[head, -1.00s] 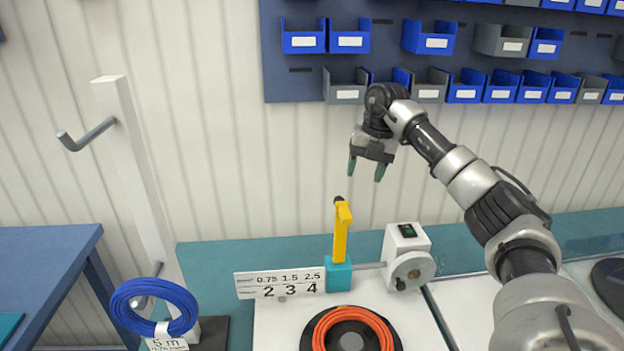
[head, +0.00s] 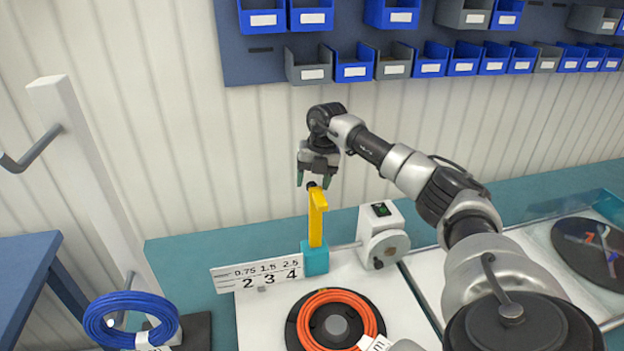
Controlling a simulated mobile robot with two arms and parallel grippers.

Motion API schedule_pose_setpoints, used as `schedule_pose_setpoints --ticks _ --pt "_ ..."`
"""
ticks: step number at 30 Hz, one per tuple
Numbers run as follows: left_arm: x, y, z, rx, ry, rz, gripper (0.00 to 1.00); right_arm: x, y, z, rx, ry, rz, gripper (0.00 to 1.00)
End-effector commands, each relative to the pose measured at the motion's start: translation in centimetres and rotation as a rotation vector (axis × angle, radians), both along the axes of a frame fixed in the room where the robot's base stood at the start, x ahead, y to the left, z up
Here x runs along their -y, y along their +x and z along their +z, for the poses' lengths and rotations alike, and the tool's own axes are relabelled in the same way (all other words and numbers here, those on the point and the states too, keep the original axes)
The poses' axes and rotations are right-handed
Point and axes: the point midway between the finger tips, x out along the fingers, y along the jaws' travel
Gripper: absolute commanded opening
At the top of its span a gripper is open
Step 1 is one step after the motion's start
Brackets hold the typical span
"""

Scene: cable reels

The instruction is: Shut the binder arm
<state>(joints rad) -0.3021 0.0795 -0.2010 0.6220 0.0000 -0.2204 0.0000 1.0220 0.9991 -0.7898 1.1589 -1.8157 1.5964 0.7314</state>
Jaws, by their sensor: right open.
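The yellow binder arm (head: 316,220) stands upright on a teal block (head: 315,258), with a dark knob at its top. My right gripper (head: 313,183) is open and points down at the top of the binder arm. Its fingertips are around or just behind the dark knob; I cannot tell whether they touch it. My left gripper is not in view.
A number plate (head: 257,275) and a grey crank unit (head: 383,236) flank the block. An orange cable coil (head: 337,321) lies on a dark reel in front. Bins (head: 354,64) line the wall.

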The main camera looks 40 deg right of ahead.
Motion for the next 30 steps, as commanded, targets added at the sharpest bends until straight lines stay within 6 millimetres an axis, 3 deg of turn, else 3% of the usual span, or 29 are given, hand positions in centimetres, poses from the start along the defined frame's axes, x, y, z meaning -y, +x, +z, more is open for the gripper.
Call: schedule_pose_setpoints --ticks 13,24,30 --pt "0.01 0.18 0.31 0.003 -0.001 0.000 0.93 -0.18 0.12 -1.18 0.000 0.000 0.001 0.55" --pt "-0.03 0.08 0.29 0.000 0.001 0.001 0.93 -0.16 0.11 -1.12 0.000 0.000 0.001 0.00" --pt "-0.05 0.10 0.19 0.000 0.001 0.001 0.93 -0.12 0.16 -1.12 0.004 -0.002 0.001 0.00"
